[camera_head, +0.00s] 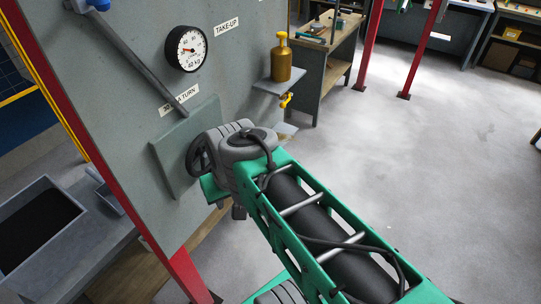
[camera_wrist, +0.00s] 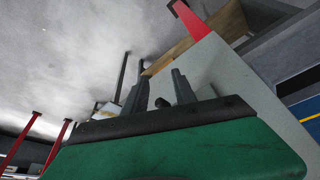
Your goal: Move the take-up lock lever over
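A grey upright panel (camera_head: 240,50) carries the labels TAKE-UP (camera_head: 226,27) and one reading TURN (camera_head: 180,100). A long dark lever (camera_head: 138,65) runs slantwise across it, from a blue end (camera_head: 98,5) at upper left down to the TURN label. I take this to be the lock lever. My gripper is at the lower panel, its fingers hidden in the head view by my wrist. In the wrist view my gripper (camera_wrist: 159,90) has its two dark fingers apart. A small dark stub (camera_wrist: 162,102) shows between them; I cannot tell whether they touch it.
A round gauge (camera_head: 186,48) sits on the panel, with a grey-green plate (camera_head: 172,150) below. A small shelf (camera_head: 277,86) holds a yellow-brown bottle (camera_head: 281,62). A grey bin (camera_head: 35,225) stands at lower left. The floor to the right is open, with red posts (camera_head: 416,55) and workbenches behind.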

